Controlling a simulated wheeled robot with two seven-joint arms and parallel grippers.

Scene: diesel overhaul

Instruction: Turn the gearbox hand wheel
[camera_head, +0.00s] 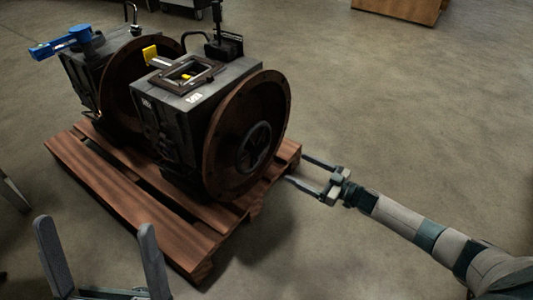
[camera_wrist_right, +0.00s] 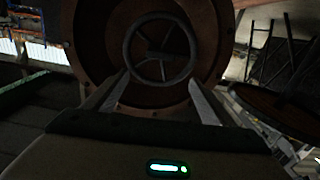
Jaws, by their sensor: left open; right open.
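The gearbox (camera_head: 195,97) is a dark boxy unit with a large brown round flange (camera_head: 218,152) on its near right face. The dark hand wheel (camera_head: 254,146) sits at the middle of that flange; in the right wrist view the spoked hand wheel (camera_wrist_right: 161,78) is ahead between the fingers. My right gripper (camera_head: 304,170) is open and empty, to the right of the flange and a little below the hand wheel, apart from it in the head view. My left gripper (camera_head: 96,234) is open and empty at the lower left, in front of the pallet.
The gearbox stands on a reddish wooden pallet (camera_head: 170,228). A second brown-flanged unit (camera_head: 92,75) with a blue part (camera_head: 62,42) is behind it to the left. A wooden cabinet (camera_head: 400,8) is at the top right. The floor on the right is clear.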

